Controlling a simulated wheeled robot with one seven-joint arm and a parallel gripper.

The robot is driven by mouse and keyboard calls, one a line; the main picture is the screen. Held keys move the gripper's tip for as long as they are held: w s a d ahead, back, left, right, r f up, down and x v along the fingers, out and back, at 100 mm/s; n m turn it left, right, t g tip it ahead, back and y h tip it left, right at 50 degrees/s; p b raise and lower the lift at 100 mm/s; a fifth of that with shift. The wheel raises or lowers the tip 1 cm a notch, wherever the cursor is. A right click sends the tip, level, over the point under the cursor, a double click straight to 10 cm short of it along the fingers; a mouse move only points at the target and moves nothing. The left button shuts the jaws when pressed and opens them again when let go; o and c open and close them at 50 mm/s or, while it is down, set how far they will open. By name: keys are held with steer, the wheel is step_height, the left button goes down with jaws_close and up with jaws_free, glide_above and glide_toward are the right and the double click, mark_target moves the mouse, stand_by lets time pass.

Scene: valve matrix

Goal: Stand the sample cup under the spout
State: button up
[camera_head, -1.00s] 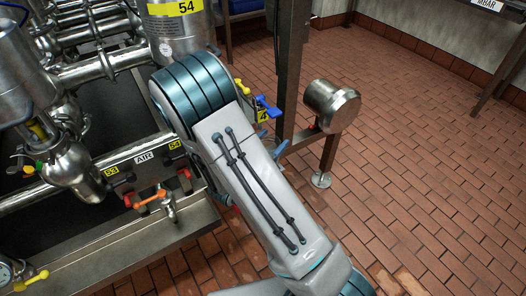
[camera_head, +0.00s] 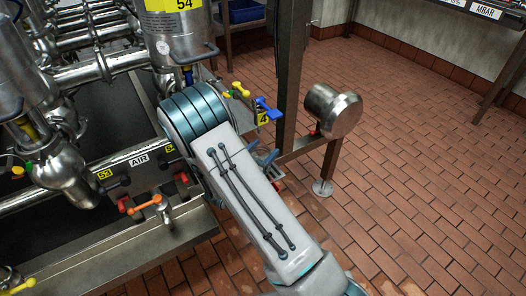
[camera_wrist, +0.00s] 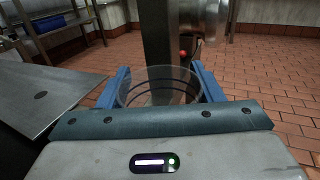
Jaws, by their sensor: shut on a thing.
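In the wrist view the clear sample cup (camera_wrist: 158,90) stands between the two blue fingers of my gripper (camera_wrist: 162,80). The gripper is shut on it, one finger at each side. The cup is see-through, with dark lines around it, and its lower part is hidden by the gripper body. In the head view my arm hides most of the gripper, and I cannot make out the cup. A small steel tap with an orange handle (camera_head: 146,203) sits on the front of the valve frame, left of my arm; it may be the spout.
A dark upright post (camera_wrist: 158,35) stands beyond the cup in the wrist view. A round steel cylinder (camera_head: 333,110) is on a low stand to the right. Steel valve 54 (camera_head: 172,30) rises behind my arm. Open tiled floor (camera_head: 430,160) lies to the right.

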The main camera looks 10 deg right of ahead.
steer(key=shift+f+b, duration=0.4)
steer(key=shift+f, duration=0.25)
steer(key=o, duration=1.1)
steer(key=shift+c, duration=0.2)
